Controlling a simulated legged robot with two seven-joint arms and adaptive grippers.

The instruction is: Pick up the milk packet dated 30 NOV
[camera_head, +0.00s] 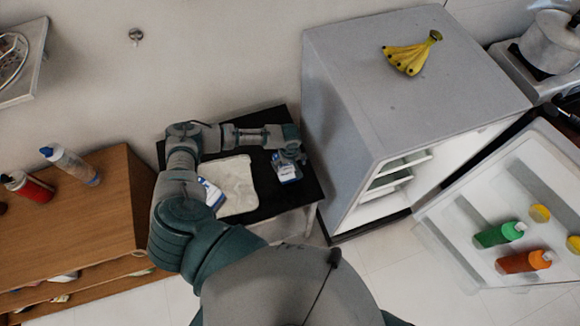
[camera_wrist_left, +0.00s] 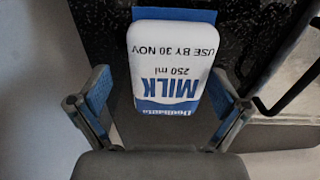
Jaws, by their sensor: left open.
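A white and blue milk packet (camera_wrist_left: 172,65) lies on the black table and reads "USE BY 30 NOV", "250 ml" and "MILK", upside down in the left wrist view. It also shows in the head view as a packet (camera_head: 287,172) near the table's right side. My left gripper (camera_head: 288,156) is over it, pointing down. In the left wrist view the gripper (camera_wrist_left: 162,100) is open, one finger on each side of the packet's near end. A second white and blue packet (camera_head: 212,193) is partly hidden by my left arm; its date cannot be read. My right gripper is not in view.
A pale tray or cloth (camera_head: 238,186) lies on the black table (camera_head: 266,207). A grey fridge (camera_head: 345,100) with its door (camera_head: 470,225) open stands close on the right, bananas (camera_head: 410,54) on top. A wooden cabinet (camera_head: 100,215) stands left, with bottles on it.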

